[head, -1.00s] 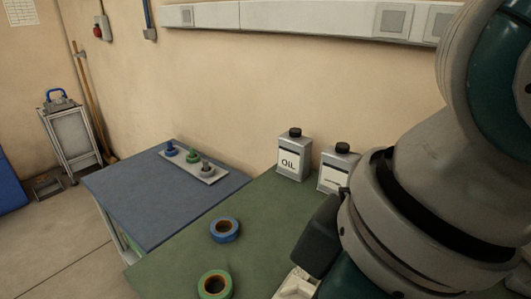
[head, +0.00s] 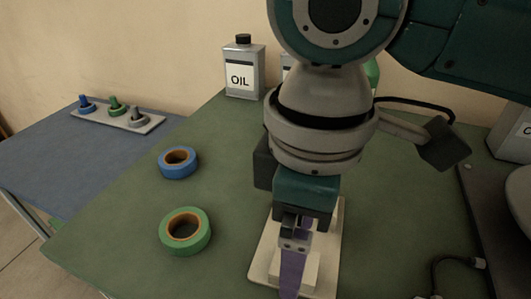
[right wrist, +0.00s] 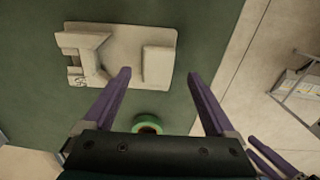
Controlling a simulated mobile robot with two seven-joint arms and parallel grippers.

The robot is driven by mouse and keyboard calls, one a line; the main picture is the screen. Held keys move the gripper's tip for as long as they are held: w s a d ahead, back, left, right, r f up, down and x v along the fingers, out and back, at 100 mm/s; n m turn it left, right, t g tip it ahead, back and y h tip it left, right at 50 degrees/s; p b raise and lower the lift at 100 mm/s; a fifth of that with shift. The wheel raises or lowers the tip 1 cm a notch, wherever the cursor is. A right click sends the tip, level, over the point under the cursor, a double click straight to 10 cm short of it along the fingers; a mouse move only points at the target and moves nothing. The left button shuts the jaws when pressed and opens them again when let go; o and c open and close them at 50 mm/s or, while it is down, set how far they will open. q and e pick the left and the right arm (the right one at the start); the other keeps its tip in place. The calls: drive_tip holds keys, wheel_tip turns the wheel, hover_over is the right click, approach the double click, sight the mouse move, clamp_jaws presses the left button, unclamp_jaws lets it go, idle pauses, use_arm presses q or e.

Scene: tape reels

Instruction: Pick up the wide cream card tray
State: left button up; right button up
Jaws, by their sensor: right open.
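The cream card tray (head: 331,252) lies flat on the green table top, partly hidden under my right arm in the head view. In the right wrist view the tray (right wrist: 125,38) shows a notched raised part at its left and a plain raised block at its right end. My right gripper (head: 293,278) points down over the tray with purple fingers. In the right wrist view the open gripper (right wrist: 159,75) has its fingertips either side of the plain block, with nothing held. I cannot tell their height above the tray.
A green tape reel (head: 185,231) and a blue tape reel (head: 178,162) lie left of the tray. An OIL can (head: 243,72) stands at the back. A peg board (head: 117,117) sits on the blue table. The green table between the reels and tray is clear.

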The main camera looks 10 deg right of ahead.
sight(320, 278)
wheel_tip(320, 278, down, 4)
drive_tip(key=shift+w+b, duration=0.15)
drive_tip(key=shift+b, duration=0.25)
drive_tip(key=shift+r, duration=0.1)
clamp_jaws()
idle(0.4)
